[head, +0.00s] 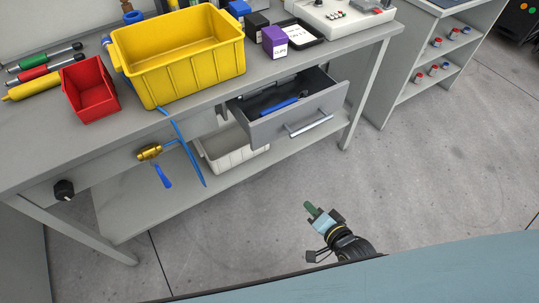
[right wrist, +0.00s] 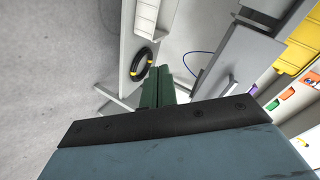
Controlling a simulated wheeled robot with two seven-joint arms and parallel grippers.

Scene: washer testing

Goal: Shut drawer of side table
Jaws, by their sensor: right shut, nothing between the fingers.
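The grey side table (head: 60,162) stands across the left and middle of the head view. Its drawer (head: 303,120) is pulled out, with a bar handle on its front and a blue-handled tool (head: 285,105) inside. My right gripper (head: 309,207) is over the floor in front of the table, below the drawer in the picture and apart from it. Its green fingers are shut and empty. In the right wrist view the same fingers (right wrist: 158,88) are together at the centre. My left gripper is not in view.
A yellow bin (head: 185,62), a red bin (head: 92,90) and a purple box (head: 274,41) stand on the tabletop. A light bin (head: 232,148) sits on the lower shelf. A brass valve (head: 149,152) juts from the table front. Open floor lies right of the table.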

